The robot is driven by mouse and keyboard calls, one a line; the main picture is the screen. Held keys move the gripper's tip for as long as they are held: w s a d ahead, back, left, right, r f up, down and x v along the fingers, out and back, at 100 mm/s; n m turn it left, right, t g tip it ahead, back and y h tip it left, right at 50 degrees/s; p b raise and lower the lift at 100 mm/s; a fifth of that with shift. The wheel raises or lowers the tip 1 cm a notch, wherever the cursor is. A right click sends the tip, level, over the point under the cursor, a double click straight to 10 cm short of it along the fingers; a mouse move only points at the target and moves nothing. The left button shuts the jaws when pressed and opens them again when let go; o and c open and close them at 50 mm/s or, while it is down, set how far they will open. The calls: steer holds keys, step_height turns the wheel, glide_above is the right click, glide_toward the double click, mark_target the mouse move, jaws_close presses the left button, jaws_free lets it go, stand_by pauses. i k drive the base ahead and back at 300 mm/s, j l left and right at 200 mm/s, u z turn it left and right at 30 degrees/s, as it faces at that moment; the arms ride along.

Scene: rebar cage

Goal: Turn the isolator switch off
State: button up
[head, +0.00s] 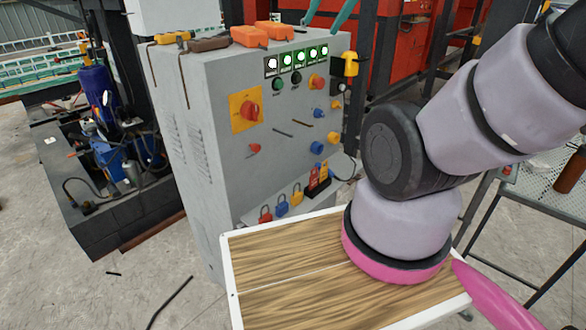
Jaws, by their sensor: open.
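The isolator switch (249,111) is a red rotary knob on a square yellow plate. It is on the left part of the front of a grey control cabinet (205,185). The knob is unobstructed in the head view, but its exact angle is too small to read. Above and right of it, a row of indicator lamps (299,59) shows white and green. My arm fills the right side of the picture, clear of the switch. My gripper is outside this view.
Smaller red, green and blue knobs and buttons share the panel. Padlocks (282,205) and red tags (313,179) sit along its lower edge. Orange and yellow tools (249,36) lie on the cabinet top. A wooden surface with a white rim (231,285) is in front.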

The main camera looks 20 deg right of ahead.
mark_target(250, 111)
steer(key=k+j+z, duration=0.1)
steer(key=k+j, duration=0.25)
steer(key=k+j+z, duration=0.1)
steer(key=k+j, duration=0.2)
steer(key=k, duration=0.15)
